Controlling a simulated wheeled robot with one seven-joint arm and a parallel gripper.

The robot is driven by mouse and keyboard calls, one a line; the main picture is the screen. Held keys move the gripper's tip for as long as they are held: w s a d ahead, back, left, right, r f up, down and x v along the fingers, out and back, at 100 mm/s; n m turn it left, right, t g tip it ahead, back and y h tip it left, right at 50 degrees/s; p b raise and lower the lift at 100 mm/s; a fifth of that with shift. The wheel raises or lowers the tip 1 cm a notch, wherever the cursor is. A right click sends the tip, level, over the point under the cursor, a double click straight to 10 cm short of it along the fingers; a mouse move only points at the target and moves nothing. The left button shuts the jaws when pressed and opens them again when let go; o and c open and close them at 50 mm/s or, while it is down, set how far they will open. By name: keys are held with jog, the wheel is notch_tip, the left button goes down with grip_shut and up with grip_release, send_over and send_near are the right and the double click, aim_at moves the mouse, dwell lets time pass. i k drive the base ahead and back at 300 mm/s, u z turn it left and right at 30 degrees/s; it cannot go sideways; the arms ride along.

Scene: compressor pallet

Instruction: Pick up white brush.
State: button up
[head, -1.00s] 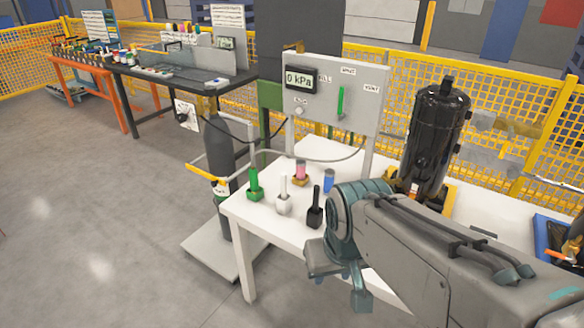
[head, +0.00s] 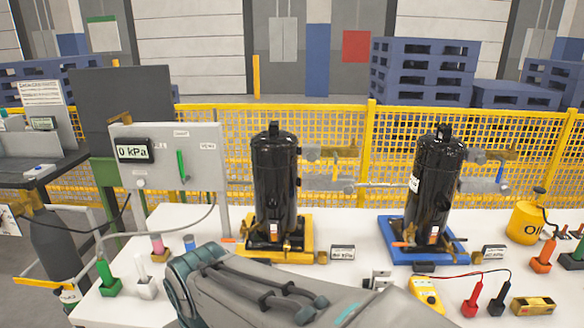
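The white brush (head: 145,284) stands upright, handle up, near the left front part of the white table (head: 345,225). A green brush (head: 107,278) stands just left of it. My arm crosses the lower middle of the head view, and its rounded teal-grey joint is right of the white brush, with a visible gap in the picture. My gripper's fingers are not in view, so I cannot see their state.
A pink-topped item (head: 158,248) and a blue item (head: 189,243) stand behind the brush. A gauge panel (head: 170,165) and two black compressors (head: 275,180) (head: 430,190) stand further back.

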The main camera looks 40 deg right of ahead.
aim_at(137, 258)
jog(key=k, duration=0.4)
jog(key=u, duration=0.55)
jog(key=i, duration=1.2)
jog(key=z, duration=0.45)
